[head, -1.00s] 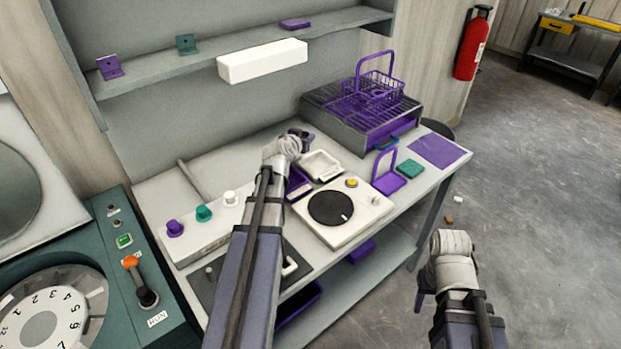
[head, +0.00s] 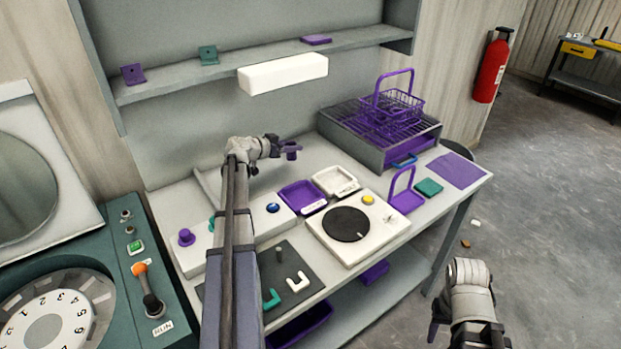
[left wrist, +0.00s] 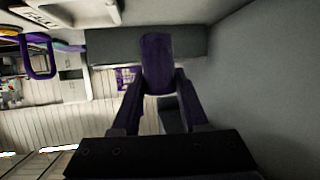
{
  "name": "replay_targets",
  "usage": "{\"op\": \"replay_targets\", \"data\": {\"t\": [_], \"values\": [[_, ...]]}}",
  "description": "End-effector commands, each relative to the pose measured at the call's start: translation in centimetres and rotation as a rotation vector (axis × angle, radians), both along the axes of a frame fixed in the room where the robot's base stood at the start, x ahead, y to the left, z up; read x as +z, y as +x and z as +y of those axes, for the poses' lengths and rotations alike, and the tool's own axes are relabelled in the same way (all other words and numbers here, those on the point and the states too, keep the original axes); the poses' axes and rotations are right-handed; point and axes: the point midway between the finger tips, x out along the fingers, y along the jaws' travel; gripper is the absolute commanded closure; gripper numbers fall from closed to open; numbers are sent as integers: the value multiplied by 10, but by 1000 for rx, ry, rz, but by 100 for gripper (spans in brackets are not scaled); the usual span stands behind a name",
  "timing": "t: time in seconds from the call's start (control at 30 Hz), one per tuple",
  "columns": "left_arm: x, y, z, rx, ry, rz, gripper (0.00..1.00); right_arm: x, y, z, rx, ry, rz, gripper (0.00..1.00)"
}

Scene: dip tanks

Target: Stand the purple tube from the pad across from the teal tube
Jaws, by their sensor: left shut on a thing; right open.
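My left gripper (head: 290,142) is shut on a purple piece, which looks like the purple tube (left wrist: 157,65). In the head view the tube (head: 291,154) is small and held above the back of the bench, behind the trays. In the left wrist view it sits between both fingertips. My right gripper (head: 436,330) is open and low at the right, away from the bench; its fingers are mostly hidden. I cannot make out a teal tube. A flat purple pad (head: 459,170) lies bare at the bench's right end.
A white device with a black disc (head: 348,224) stands mid-bench. Behind it are a purple tray (head: 301,197) and a white tray (head: 335,181). A rack with a purple basket (head: 391,105) is at the back right. A white box (head: 283,74) hangs under the shelf (head: 180,76).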

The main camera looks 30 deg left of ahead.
Motion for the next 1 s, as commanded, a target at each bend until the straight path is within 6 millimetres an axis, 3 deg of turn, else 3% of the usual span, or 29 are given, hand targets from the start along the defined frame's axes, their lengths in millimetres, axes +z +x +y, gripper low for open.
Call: {"op": "replay_targets", "data": {"t": [0.3,0.63,1.0], "values": [[-52,0,0,1,-1,0,100,-52,0,0,0,0,0,50],[-61,0,0,1,0,1,100,-60,0,0,0,0,0,50],[-97,0,0,1,0,1,100,-97,0,0,0,0,0,50]]}}
